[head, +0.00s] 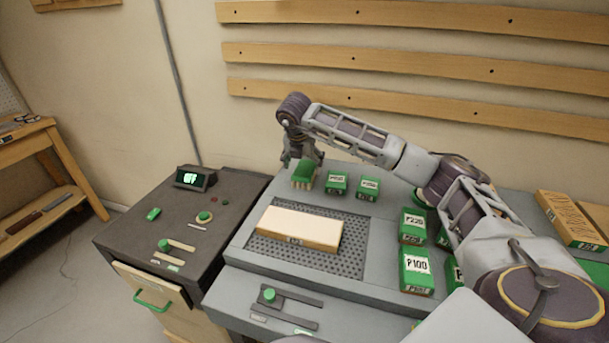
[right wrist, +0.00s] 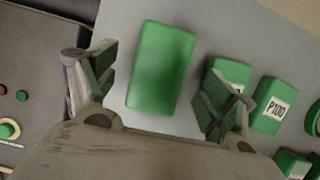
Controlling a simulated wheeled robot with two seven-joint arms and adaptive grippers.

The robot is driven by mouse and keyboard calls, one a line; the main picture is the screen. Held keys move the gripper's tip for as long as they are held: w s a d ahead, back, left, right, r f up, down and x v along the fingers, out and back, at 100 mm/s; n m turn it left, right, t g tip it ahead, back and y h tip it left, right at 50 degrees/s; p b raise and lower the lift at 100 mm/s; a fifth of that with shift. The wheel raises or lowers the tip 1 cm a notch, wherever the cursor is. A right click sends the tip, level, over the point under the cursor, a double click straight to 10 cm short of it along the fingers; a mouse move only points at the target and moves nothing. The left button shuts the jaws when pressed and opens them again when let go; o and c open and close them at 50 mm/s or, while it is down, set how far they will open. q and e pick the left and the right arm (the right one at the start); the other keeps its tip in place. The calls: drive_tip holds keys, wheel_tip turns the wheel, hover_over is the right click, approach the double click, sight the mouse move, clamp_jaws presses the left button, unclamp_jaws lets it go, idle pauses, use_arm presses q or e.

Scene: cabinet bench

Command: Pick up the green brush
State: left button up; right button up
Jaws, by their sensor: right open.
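The green brush (head: 303,174) stands on the grey bench top at the back, bristles down, left of the small labelled blocks. In the right wrist view its green back (right wrist: 161,68) shows from above, between the two fingers. My right gripper (head: 302,152) is over the brush in the head view, pointing down. In the right wrist view the gripper (right wrist: 158,85) is open, with one finger on each side of the brush and a visible gap to each. Its fingers hide part of the brush in the head view. My left gripper is not in view.
Green labelled blocks (head: 337,183) stand just right of the brush, close to one finger. More blocks, such as P100 (head: 416,270), stand farther right. A wooden board (head: 299,227) lies on the perforated plate in front. A control cabinet (head: 150,222) is at left.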

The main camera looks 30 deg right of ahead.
sight(304, 168)
drive_tip(key=shift+x, duration=1.65)
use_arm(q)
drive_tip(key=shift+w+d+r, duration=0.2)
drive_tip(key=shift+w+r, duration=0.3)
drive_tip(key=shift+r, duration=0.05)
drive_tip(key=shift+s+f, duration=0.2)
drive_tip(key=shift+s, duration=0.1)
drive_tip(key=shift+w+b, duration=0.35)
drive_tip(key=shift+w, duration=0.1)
use_arm(e)
drive_tip(key=shift+f, duration=0.2)
drive_tip(key=c, duration=1.2)
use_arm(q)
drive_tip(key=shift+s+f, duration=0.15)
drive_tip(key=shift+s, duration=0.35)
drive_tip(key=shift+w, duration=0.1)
use_arm(e)
drive_tip(key=shift+r, duration=0.1)
